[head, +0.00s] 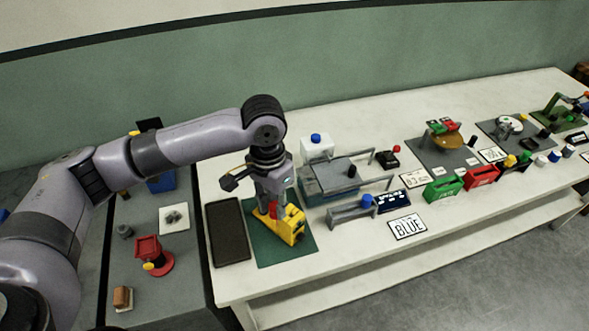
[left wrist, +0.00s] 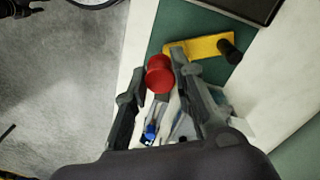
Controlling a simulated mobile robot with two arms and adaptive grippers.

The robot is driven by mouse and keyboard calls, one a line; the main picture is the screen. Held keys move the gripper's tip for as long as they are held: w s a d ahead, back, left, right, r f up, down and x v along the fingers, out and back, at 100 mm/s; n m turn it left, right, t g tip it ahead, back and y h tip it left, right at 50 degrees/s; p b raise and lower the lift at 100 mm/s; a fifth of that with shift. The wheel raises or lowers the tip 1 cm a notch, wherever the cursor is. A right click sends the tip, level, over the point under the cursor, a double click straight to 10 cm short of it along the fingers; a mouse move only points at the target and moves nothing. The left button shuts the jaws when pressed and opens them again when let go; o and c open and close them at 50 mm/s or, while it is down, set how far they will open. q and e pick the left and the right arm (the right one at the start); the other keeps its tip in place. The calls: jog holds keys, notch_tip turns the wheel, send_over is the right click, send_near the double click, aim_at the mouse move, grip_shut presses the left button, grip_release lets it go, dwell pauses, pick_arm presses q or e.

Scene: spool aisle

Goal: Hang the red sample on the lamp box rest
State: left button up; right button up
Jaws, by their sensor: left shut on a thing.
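My left gripper (head: 272,208) is shut on the red sample (left wrist: 159,75), a red rounded piece between its fingertips in the left wrist view. In the head view only a small red patch of the sample (head: 273,211) shows below the gripper. Just below or beside it is a yellow device (head: 291,232) on a green mat (head: 266,250). The device also shows in the left wrist view (left wrist: 208,46), with a black knob at one end. I cannot tell whether sample and device touch. I cannot make out which thing is the lamp box rest. My right gripper is not in view.
A dark tray (head: 228,232) lies left of the mat. A red stand (head: 152,256) is on the grey side table.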

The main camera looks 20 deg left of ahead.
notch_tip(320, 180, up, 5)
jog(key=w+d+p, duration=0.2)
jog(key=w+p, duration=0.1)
jog(key=p, duration=0.1)
pick_arm(q)
jog(key=w+d+f+m+b, duration=0.1)
jog(key=w+f+m+b, duration=0.2)
jog(key=w+m+b, duration=0.2)
jog(key=shift+w+d+f, duration=0.3)
jog(key=shift+w, duration=0.4)
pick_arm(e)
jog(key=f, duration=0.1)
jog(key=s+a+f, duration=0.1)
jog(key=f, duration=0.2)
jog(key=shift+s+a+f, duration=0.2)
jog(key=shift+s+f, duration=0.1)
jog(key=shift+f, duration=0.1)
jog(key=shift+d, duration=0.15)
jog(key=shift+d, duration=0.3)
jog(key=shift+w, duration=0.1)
pick_arm(q)
jog(key=shift+f+b, duration=0.2)
jog(key=shift+b, duration=0.1)
